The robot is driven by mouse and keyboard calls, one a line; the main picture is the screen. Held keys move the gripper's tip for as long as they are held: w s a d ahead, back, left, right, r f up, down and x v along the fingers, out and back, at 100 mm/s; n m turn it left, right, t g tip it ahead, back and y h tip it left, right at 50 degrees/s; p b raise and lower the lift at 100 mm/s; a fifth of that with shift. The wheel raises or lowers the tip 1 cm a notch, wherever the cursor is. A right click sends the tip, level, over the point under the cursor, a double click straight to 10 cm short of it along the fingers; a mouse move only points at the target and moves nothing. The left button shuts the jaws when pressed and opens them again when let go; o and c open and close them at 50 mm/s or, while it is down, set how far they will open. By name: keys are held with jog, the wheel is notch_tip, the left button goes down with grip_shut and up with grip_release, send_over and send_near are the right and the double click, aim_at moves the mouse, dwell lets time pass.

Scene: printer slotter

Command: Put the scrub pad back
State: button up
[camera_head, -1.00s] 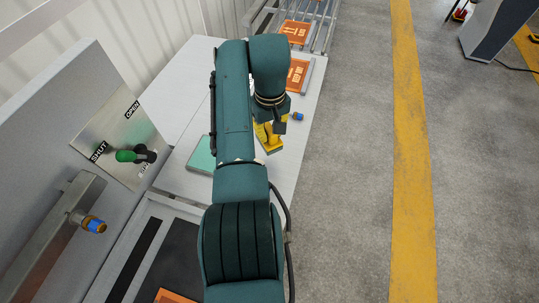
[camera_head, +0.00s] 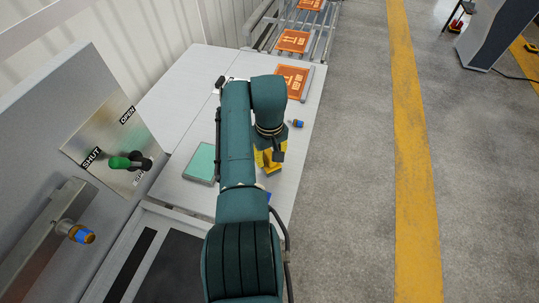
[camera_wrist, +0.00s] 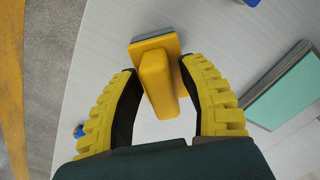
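The scrub pad (camera_wrist: 157,75) is a yellow block handle on a flat, roughly square yellow base. In the wrist view it sits between the two yellow ribbed fingers of my gripper (camera_wrist: 158,66), whose dark inner faces close in on the handle near the tips. The handle is slightly tilted between them. In the head view the yellow base (camera_head: 272,170) shows below my wrist, over the light table; I cannot tell whether it touches the surface. A teal flat block (camera_head: 201,162) on a grey base lies to the left; it also shows in the wrist view (camera_wrist: 290,93).
A small blue and orange knob (camera_head: 297,124) is near the table's right edge. A panel with a green-handled lever (camera_head: 122,162) marked OPEN and SHUT stands left. Orange panels (camera_head: 291,80) lie at the far end. A dark recessed bed (camera_head: 172,270) is in front.

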jog(key=w+d+r+m+t+p, duration=0.1)
jog(key=w+r+t+p, duration=0.15)
jog(key=r, duration=0.55)
jog(key=w+d+r+m+t+p, duration=0.1)
jog(key=w+r+t, duration=0.3)
jog(key=r, duration=0.4)
notch_tip(320, 180, up, 14)
jog(key=m+t, duration=0.2)
jog(key=t, duration=0.8)
send_over(270, 153)
jog(key=s+d, duration=0.1)
jog(key=d, duration=0.4)
jog(key=s+r+m+t, duration=0.1)
jog(key=s+r+t, duration=0.1)
jog(key=s+r, duration=0.3)
jog(key=s+d+r+t, duration=0.1)
jog(key=s+r+t, duration=0.2)
jog(key=s, duration=0.8)
notch_tip(270, 153, up, 3)
jog(key=shift+s+d+f+m+t, duration=0.15)
jog(key=shift+s+f+m+t, duration=0.1)
jog(key=shift+m+t, duration=0.15)
